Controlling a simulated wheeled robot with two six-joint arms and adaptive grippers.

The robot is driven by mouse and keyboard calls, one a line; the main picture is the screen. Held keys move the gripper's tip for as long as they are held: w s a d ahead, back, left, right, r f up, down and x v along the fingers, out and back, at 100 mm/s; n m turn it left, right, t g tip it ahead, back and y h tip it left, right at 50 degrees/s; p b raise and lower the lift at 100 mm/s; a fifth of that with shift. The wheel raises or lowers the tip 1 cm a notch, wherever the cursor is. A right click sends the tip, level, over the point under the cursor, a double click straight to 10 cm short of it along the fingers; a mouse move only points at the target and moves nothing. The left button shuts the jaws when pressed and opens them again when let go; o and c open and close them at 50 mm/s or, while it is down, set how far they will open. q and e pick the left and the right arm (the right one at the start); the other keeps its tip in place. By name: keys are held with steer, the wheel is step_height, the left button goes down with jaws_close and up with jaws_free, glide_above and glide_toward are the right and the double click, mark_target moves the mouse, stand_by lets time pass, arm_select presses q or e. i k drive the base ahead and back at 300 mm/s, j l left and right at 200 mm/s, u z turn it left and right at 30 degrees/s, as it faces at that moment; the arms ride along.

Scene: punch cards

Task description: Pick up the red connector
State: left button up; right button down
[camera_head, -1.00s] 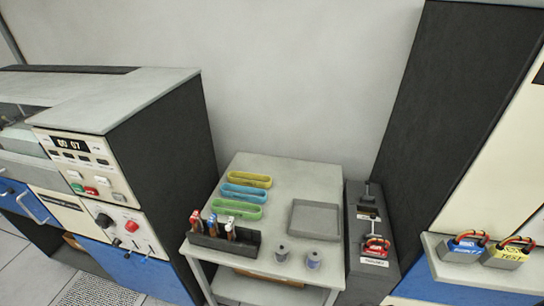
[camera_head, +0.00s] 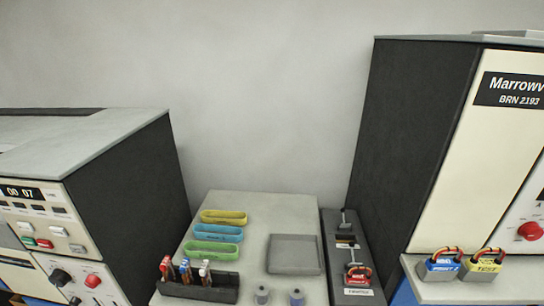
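A small red looped item (camera_head: 358,275), which looks like the red connector, sits near the front end of a narrow dark stand (camera_head: 334,240). A white label (camera_head: 358,292) lies just in front of it. It is too small to make out its exact shape. Red also shows in the loops on a blue block (camera_head: 438,268) and a yellow block (camera_head: 482,268) on a shelf at the right. Neither of my grippers is in view, and nothing is seen touching the red item.
A light table (camera_head: 262,222) left of the stand holds yellow (camera_head: 223,216), blue (camera_head: 218,233) and green (camera_head: 211,251) trays, a grey tray (camera_head: 294,254), a dark tool holder (camera_head: 200,287) and two small spools. Tall cabinets stand on both sides.

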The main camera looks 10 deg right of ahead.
mark_target(351, 280)
steer(key=z, duration=1.1)
